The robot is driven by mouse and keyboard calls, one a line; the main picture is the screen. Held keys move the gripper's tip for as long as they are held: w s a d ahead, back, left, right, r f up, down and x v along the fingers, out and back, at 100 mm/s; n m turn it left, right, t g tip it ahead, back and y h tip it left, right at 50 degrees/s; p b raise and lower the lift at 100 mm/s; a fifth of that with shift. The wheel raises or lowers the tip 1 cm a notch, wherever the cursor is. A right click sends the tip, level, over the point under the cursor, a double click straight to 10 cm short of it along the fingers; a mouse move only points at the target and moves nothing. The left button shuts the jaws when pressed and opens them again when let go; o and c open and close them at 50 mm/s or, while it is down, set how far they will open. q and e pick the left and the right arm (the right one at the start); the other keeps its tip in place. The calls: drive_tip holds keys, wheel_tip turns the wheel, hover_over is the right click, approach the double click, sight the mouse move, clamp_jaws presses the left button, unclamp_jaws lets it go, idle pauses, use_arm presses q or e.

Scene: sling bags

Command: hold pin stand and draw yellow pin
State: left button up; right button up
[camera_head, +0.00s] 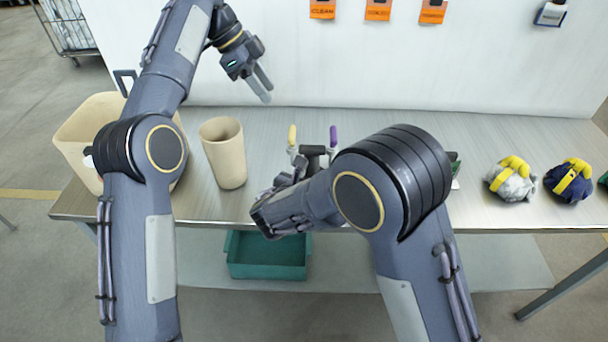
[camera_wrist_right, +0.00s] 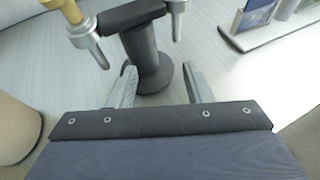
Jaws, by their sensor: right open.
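The pin stand (camera_head: 314,151) is a black post with a crossbar on the metal table. It bears a yellow pin (camera_head: 292,135) at the left end and a purple pin (camera_head: 333,136) at the right end, each in a grey holder. In the right wrist view the stand's post (camera_wrist_right: 146,55) is upright on a round base, and the yellow pin (camera_wrist_right: 67,10) is cut off at the top. My right gripper (camera_wrist_right: 159,68) is open, its fingers to either side of the post's lower part.
A beige cup (camera_head: 224,155) stands left of the stand, with a larger beige bin (camera_head: 85,125) further left. Wrapped grey (camera_head: 511,184) and navy (camera_head: 568,184) bundles lie at the right. A green tray (camera_head: 267,262) is on the lower shelf.

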sight(313, 165)
drive_tip(key=shift+w+a+n+y, duration=0.3)
drive_tip(key=shift+w+a, duration=0.15)
drive_tip(key=shift+a, duration=0.15)
drive_tip(key=shift+w+a+f+t, duration=0.15)
drive_tip(key=shift+w+t, duration=0.1)
drive_tip(key=shift+t, duration=0.15)
drive_tip(key=x, duration=0.7)
drive_tip(key=shift+w, duration=0.15)
drive_tip(key=shift+c, duration=0.3)
